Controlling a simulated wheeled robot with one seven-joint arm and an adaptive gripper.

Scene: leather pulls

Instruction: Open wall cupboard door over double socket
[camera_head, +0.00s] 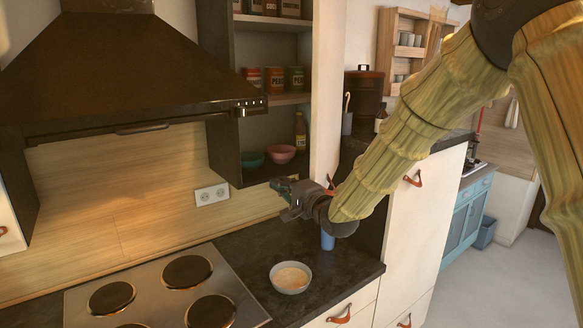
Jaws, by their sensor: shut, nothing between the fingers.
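The wall cupboard (238,90) hangs over the double socket (211,195) on the wood backsplash. It stands open, with its shelves in plain view. A cream panel (326,80) stands out from its right side and looks like its door, swung open. A small reddish-brown piece, perhaps the leather pull, shows by the panel's lower end, partly hidden by my wrist. My gripper (281,186) is shut and empty, in front of the cupboard's lower edge and above the dark worktop. Whether it touches the panel I cannot tell.
A dark hood (120,75) hangs left over the hob (165,290). A bowl (290,277) and a blue cup (328,241) stand on the worktop (250,245) below my gripper. A tall cream cabinet (425,215) stands right, behind my arm.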

